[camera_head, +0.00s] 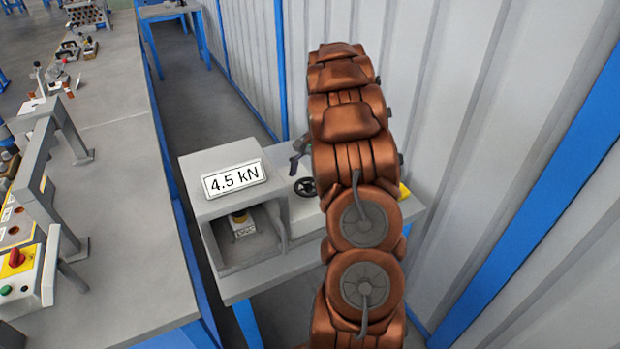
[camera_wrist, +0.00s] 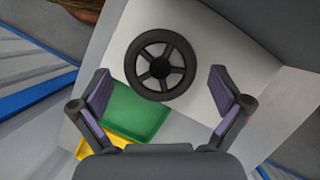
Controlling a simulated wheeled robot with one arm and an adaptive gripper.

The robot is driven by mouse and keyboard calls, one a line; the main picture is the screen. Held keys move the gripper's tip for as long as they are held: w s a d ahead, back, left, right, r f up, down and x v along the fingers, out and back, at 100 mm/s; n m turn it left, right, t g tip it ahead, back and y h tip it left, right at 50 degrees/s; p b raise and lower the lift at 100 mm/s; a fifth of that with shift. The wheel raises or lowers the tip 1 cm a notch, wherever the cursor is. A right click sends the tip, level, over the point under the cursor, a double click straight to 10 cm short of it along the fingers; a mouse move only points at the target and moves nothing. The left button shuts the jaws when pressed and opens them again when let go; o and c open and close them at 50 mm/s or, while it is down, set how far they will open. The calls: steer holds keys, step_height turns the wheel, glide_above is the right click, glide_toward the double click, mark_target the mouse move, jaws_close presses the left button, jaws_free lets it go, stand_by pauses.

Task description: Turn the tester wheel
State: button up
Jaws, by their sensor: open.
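The tester wheel is a black spoked handwheel. In the wrist view the wheel (camera_wrist: 160,66) lies ahead of my gripper (camera_wrist: 160,85), centred between the two fingers, with a gap on both sides. The fingers are spread open and hold nothing. In the head view the wheel (camera_head: 305,187) sits on the light surface beside the grey tester housing (camera_head: 222,168), which carries a "4.5 kN" sign (camera_head: 234,178). My gripper (camera_head: 300,155) shows only in part there, behind my copper-coloured arm, just above the wheel.
A green tray (camera_wrist: 135,110) and a yellow tray (camera_wrist: 92,143) lie near the wheel. A small block (camera_head: 241,223) sits inside the housing. A corrugated wall (camera_head: 470,130) stands close on the right. A long grey bench (camera_head: 115,200) runs along the left.

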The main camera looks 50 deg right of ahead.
steer(key=shift+c, duration=0.4)
steer(key=c, duration=1)
steer(key=shift+w+f+n+b, duration=0.1)
steer(key=shift+f+n+b, duration=0.1)
steer(key=shift+n+b, duration=0.3)
steer(key=shift+r+n+g+b, duration=0.2)
steer(key=shift+n+g+b, duration=0.1)
steer(key=shift+n+b, duration=0.25)
steer(key=o, duration=1.1)
steer(key=shift+v, duration=3.75)
